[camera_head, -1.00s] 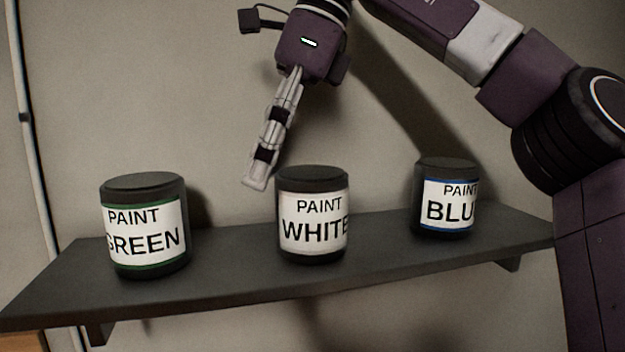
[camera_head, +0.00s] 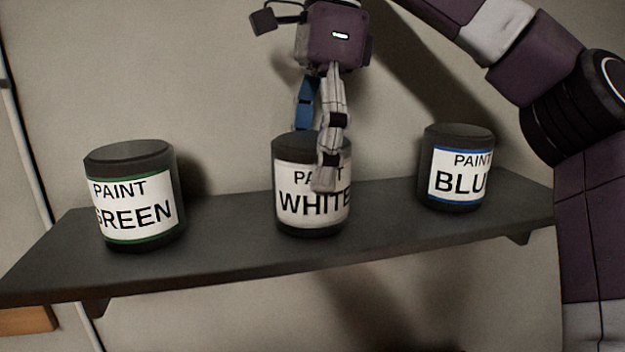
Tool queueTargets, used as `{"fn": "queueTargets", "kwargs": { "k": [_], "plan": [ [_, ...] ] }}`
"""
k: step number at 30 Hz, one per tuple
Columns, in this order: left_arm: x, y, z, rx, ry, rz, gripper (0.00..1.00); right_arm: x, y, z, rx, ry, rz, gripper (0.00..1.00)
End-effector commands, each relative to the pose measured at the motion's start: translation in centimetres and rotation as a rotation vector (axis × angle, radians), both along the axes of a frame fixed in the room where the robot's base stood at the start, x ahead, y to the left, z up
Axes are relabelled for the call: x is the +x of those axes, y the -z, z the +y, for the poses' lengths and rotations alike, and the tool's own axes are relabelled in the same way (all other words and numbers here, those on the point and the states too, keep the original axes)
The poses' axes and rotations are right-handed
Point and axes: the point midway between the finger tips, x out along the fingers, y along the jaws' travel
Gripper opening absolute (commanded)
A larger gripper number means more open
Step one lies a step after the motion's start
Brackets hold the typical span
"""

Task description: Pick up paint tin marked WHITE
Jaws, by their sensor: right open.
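The paint tin marked WHITE (camera_head: 295,210) is a dark tin with a white label. It stands upright in the middle of the shelf. My right gripper (camera_head: 318,155) points down over it and is open. One grey finger hangs in front of the tin's label, covering part of the word PAINT. A bluish finger shows behind the lid, its tip hidden by the tin. Whether the fingers touch the tin I cannot tell. My left gripper is not in view.
The tin marked GREEN (camera_head: 133,210) stands to the left and the tin marked BLUE (camera_head: 455,178) to the right on the dark shelf (camera_head: 230,258), both with clear gaps to the white tin. A wall (camera_head: 200,70) is behind. A pipe runs at far left.

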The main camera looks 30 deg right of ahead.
Motion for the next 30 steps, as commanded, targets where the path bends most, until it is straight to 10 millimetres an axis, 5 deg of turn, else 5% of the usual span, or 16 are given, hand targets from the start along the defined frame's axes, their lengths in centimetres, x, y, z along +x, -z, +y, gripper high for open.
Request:
{"fn": "queueTargets", "kwargs": {
  "k": [9, 21, 30],
  "plan": [
    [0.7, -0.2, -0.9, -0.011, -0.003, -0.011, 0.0, 0.2, 3.5, 0.2, 0.001, -0.003, 0.004, 0.91],
    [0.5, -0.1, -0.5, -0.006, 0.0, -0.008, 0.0, 0.2, 4.1, 0.3, 0.001, 0.001, -0.001, 0.91],
    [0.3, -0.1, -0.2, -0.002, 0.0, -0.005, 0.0, 0.2, 4.1, 0.3, 0.001, 0.001, 0.0, 0.59]
  ]
}}
